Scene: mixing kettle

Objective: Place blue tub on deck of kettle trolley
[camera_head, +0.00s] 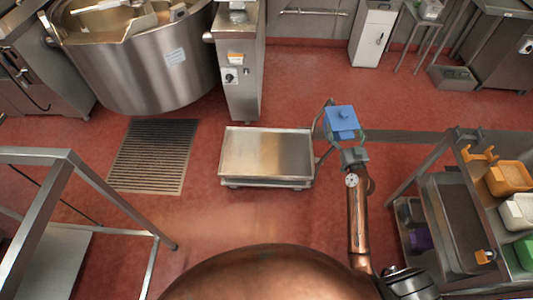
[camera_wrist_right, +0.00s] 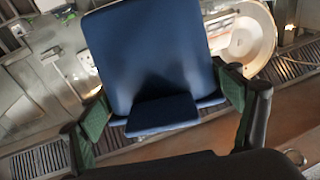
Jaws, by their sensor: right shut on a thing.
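The blue tub (camera_head: 341,122) is lidded and held in the air by my right gripper (camera_head: 350,142), to the right of the kettle trolley in the head view. In the right wrist view the blue tub (camera_wrist_right: 155,62) fills the space between the green-padded fingers of my right gripper (camera_wrist_right: 165,112), which is shut on it. The kettle trolley (camera_head: 266,155) stands on the red floor with a bare, empty metal deck; its handle is on the right, close to the tub in the picture. My left gripper is not in view.
The steel mixing kettle (camera_head: 150,65) and its control column (camera_head: 240,70) stand behind the trolley. A floor grate (camera_head: 152,155) lies to the left. A shelf cart (camera_head: 455,210) with orange, white and green tubs is at right. A metal frame (camera_head: 75,170) stands at left.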

